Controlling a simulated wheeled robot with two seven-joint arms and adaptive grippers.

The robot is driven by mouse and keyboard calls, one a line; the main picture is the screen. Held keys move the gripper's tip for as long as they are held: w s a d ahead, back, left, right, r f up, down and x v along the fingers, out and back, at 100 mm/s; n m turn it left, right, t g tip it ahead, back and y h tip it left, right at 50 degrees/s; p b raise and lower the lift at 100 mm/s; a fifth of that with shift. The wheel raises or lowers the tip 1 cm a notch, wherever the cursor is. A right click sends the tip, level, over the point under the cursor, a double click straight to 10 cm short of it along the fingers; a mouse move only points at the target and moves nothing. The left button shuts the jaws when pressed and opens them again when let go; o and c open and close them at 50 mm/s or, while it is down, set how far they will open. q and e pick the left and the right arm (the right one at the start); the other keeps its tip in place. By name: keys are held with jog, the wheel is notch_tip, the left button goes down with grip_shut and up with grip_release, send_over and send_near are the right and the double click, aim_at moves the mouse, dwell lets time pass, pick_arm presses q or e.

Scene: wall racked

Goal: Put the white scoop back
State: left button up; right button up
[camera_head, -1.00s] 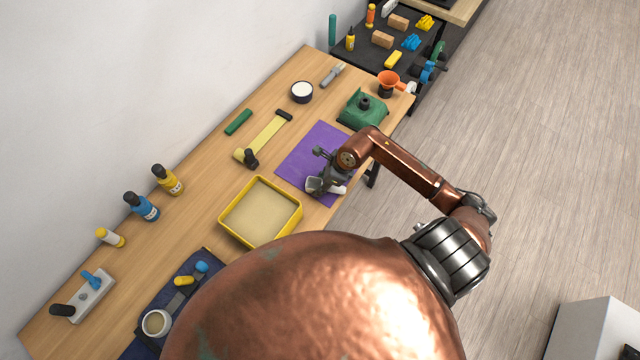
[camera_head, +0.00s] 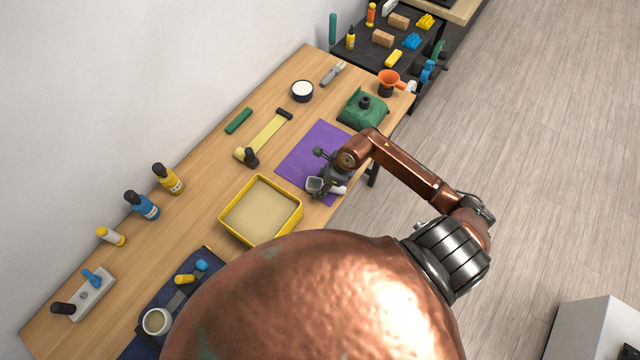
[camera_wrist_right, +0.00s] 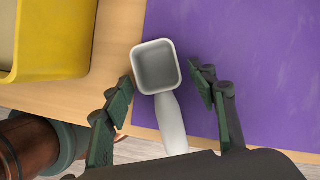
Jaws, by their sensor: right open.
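The white scoop (camera_head: 314,184) has a square grey-lined cup and a white handle. In the right wrist view the scoop (camera_wrist_right: 170,122) appears across the left edge of the purple mat (camera_wrist_right: 250,65), its handle pointing towards the table's front edge. My right gripper (camera_head: 322,172) is over the front of the purple mat (camera_head: 312,150). In the wrist view the right gripper (camera_wrist_right: 165,82) is open, with one finger on each side of the scoop and visible gaps. Whether the scoop rests fully on the surface is hard to tell. My left gripper is out of view.
A yellow-rimmed tray (camera_head: 228,229) stands left of the scoop. A green object (camera_head: 363,110) and an orange funnel (camera_head: 389,79) are at the far end. A yellow strip (camera_head: 266,138) lies behind the mat. Bottles (camera_head: 148,208) line the wall side.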

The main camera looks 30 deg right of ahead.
jog(key=b+v, duration=0.1)
jog(key=v, duration=1)
jog(key=shift+s+d+r+b, duration=0.1)
jog(key=shift+r+b, duration=0.2)
jog(key=shift+r, duration=0.25)
